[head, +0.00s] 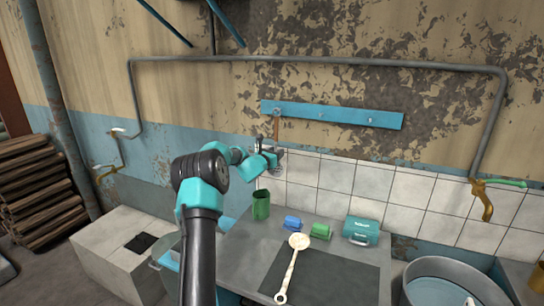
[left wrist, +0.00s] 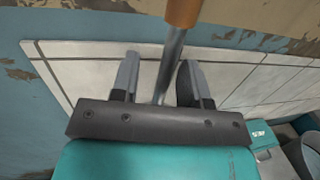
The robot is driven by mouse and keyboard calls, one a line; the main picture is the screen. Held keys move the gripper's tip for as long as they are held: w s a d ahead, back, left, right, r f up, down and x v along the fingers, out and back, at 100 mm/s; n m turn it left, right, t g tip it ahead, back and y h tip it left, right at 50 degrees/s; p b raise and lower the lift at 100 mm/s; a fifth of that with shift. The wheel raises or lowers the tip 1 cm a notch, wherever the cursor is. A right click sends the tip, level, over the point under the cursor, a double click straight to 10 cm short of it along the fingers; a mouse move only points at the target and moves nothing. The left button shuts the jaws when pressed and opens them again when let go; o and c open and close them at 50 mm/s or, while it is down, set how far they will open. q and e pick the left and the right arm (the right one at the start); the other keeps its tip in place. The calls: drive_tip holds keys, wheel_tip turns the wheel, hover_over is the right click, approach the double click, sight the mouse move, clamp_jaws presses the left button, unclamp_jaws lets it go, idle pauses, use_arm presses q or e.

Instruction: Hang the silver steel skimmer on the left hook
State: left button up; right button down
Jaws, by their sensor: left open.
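The blue hook rail (head: 345,116) is on the wall with small hooks along it. At its left hook hangs a tool with an orange-brown upper handle (head: 277,128). In the left wrist view its silver metal rod (left wrist: 173,60) runs down from the orange-brown end (left wrist: 184,10) and passes between my fingers; I take it to be the steel skimmer. My left gripper (head: 275,151) is below the left end of the rail. Its fingers (left wrist: 158,80) are open, one on each side of the rod. My right gripper is not in view.
A pale long-handled spoon or skimmer (head: 292,268) lies on the counter's dark mat (head: 345,275). A green cup (head: 261,205), blue (head: 292,223) and green (head: 321,231) blocks and a teal box (head: 361,231) stand behind it. A metal tub (head: 455,275) is at right.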

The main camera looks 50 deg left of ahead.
use_arm(q)
drive_tip(key=shift+s, duration=0.15)
drive_tip(key=v, duration=1.7)
drive_tip(key=shift+d, duration=0.15)
